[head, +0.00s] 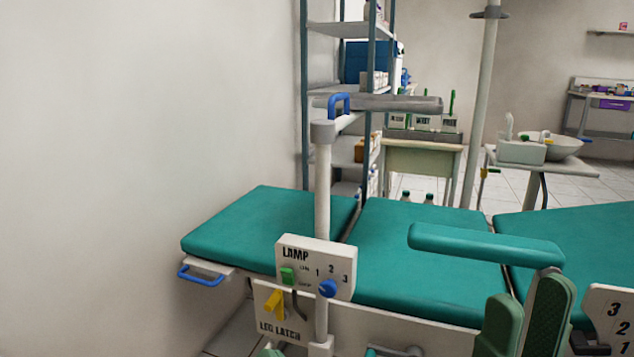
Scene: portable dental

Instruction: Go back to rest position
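My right gripper (528,297) shows at the bottom right in the head view. Its two dark green fingers point up with a gap between them, and I see nothing held there. It is in front of the teal chair, below the teal armrest (485,245); I cannot tell whether it touches anything. A small green tip (268,351) at the bottom edge, left of centre, may be part of my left gripper, but most of it is out of frame.
The teal dental chair (420,245) spans the middle. A white LAMP panel (315,266) with a blue knob (327,288) and a yellow leg latch (274,303) stand at its near side. A numbered white panel (610,317) is right of my gripper. A wall (150,130) bounds the left.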

